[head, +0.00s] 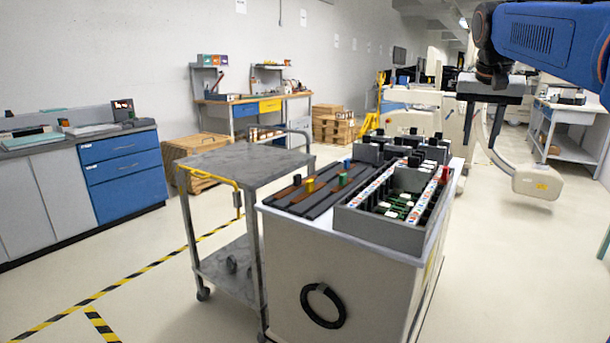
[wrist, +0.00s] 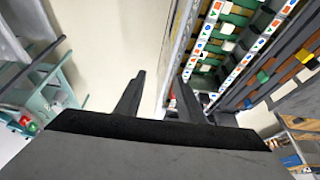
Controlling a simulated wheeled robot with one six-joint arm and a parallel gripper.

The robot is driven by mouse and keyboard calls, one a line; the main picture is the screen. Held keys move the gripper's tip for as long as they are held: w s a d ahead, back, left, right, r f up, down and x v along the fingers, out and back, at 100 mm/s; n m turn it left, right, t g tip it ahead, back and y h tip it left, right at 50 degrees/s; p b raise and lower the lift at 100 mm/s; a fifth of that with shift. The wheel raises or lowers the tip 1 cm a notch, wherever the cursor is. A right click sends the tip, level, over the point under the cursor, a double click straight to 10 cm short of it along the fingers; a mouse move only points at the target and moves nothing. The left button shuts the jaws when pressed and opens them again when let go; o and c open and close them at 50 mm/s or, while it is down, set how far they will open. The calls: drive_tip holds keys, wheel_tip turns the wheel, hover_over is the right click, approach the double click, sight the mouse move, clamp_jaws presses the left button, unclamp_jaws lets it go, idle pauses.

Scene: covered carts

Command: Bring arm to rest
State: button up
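My gripper (head: 483,112) hangs from my blue arm (head: 545,32) at the upper right of the head view, fingers pointing down. It is raised beyond the right side of the white cart. The grey bin (head: 385,232) on the cart, with green boards and marked strips, also shows in the wrist view (wrist: 185,62), to the right of the fingers.
The white cart (head: 330,262) carries dark rails with coloured blocks (head: 309,186) beside the bin. A grey metal trolley (head: 245,160) stands left of it. A pale machine with a curved arm (head: 537,184) is behind my gripper. Floor at the right front (head: 530,270) is clear.

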drive_tip(key=s+a+f+n+y, duration=0.1)
drive_tip(key=s+a+f+n, duration=0.2)
drive_tip(key=s+f, duration=1.2)
drive_tip(key=s+a+f+n+y, duration=0.1)
drive_tip(key=s+a+f+n, duration=0.2)
drive_tip(key=s+a+f, duration=0.7)
drive_tip(key=s+f, duration=0.6)
drive_tip(key=f, duration=0.1)
drive_tip(key=shift+s+f+t, duration=0.15)
drive_tip(key=shift+s+t, duration=0.15)
drive_tip(key=shift+t, duration=0.1)
